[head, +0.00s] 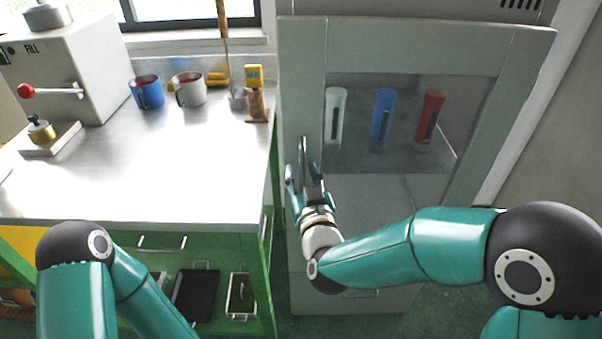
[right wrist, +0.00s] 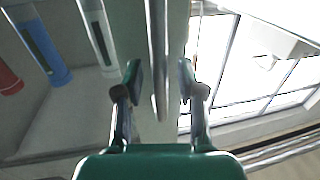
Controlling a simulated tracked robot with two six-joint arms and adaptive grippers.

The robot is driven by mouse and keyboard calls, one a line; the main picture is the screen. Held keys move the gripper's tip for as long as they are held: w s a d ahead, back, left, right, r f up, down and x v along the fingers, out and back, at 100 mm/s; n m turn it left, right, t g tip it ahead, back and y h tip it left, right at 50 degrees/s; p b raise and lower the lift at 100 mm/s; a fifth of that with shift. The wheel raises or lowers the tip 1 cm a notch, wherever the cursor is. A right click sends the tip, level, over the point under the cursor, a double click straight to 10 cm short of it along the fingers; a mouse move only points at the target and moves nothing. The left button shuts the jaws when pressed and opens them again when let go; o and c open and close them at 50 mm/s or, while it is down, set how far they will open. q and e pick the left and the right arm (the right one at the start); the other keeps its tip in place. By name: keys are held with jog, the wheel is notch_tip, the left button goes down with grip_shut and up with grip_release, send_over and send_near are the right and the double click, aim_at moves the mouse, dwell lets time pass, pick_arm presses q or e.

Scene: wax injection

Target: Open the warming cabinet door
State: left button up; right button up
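The grey warming cabinet (head: 420,52) stands on the right in the head view. Its door (head: 300,92) looks shut, and a clear, a blue and a red tube show through its window (head: 350,160). A vertical bar handle (head: 303,148) is on the door's left side. My right gripper (head: 301,178) is at the handle's lower part. In the right wrist view, my right gripper (right wrist: 160,80) is open, with the handle (right wrist: 157,45) between its fingers and gaps on both sides. My left arm shows at the lower left in the head view; its gripper is out of view.
A steel-topped green bench (head: 190,170) stands left of the cabinet, close to its handle side. Dark trays (head: 195,295) sit below.

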grip_shut()
